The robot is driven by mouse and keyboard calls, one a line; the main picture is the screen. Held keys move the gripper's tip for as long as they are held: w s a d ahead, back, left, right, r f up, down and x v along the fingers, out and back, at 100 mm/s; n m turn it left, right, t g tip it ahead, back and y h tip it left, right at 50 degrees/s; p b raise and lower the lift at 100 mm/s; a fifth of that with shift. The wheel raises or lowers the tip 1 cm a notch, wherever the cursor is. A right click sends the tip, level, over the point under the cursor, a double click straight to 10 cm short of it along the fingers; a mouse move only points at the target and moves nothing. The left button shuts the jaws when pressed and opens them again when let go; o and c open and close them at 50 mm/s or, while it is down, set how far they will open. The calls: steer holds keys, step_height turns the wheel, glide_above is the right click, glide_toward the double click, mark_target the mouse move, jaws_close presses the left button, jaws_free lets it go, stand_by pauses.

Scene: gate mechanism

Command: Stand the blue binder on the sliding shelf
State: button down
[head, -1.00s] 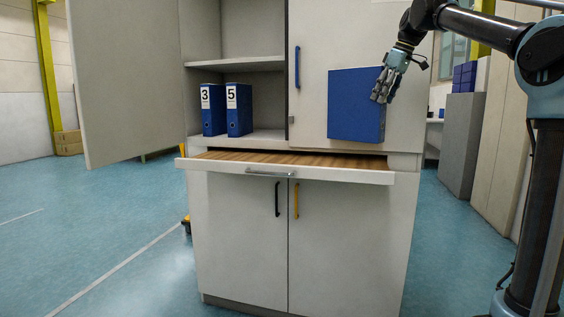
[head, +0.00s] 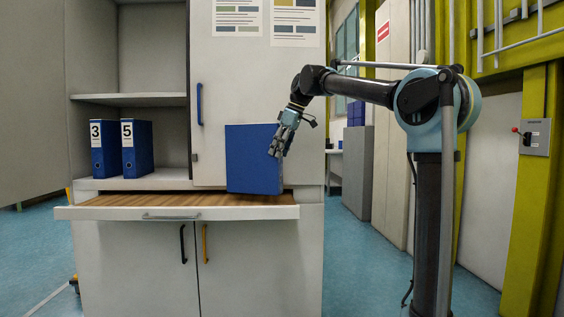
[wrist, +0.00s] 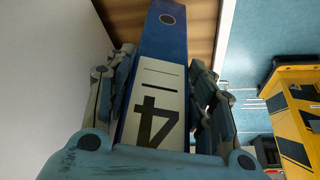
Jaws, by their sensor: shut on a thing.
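The blue binder (head: 250,160) is upright in my gripper (head: 279,146), in front of the closed upper right door. The wrist view shows its blue spine (wrist: 165,40), with a white label reading 4, between my two rows of fingers. My fingers are shut on it. The sliding shelf (head: 150,200) is pulled out, with a wooden top and a white front edge. The binder's lower edge is at the level of the shelf's right end. I cannot tell whether it touches the wood.
Binders 3 (head: 104,148) and 5 (head: 137,147) stand in the open compartment at left. The open left door (head: 30,100) reaches out beside it. The shelf's left and middle are bare. A yellow and black striped object (wrist: 295,110) shows in the wrist view.

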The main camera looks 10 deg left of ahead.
steer(key=c, duration=2.4)
jaws_free()
step_height(320, 180, down, 3)
steer(key=shift+f, duration=0.2)
steer(key=c, duration=0.7)
jaws_free()
steer(key=v, duration=1.2)
steer(key=shift+s, duration=0.1)
steer(key=s+d+f+m+t+h, duration=0.1)
steer(key=s+d+f+m, duration=0.3)
steer(key=s+d+f, duration=0.45)
steer(key=s+d+f+m+h, duration=0.1)
steer(key=s+d+f+m, duration=0.35)
steer(key=d+f, duration=0.75)
steer(key=s+d+f+m+t+h, duration=0.1)
steer(key=s+d+f+m, duration=0.2)
steer(key=s+d+f, duration=0.7)
steer(key=s+d+f+m, duration=0.1)
steer(key=s+f, duration=0.1)
steer(key=f, duration=0.5)
steer(key=s+d+f+m+h, duration=0.1)
steer(key=s+f+m, duration=0.1)
steer(key=f, duration=0.5)
steer(key=s+d+f+m, duration=0.1)
steer(key=s+f, duration=0.3)
steer(key=f, duration=0.3)
steer(key=shift+m+h, duration=0.25)
steer(key=shift+h, duration=0.05)
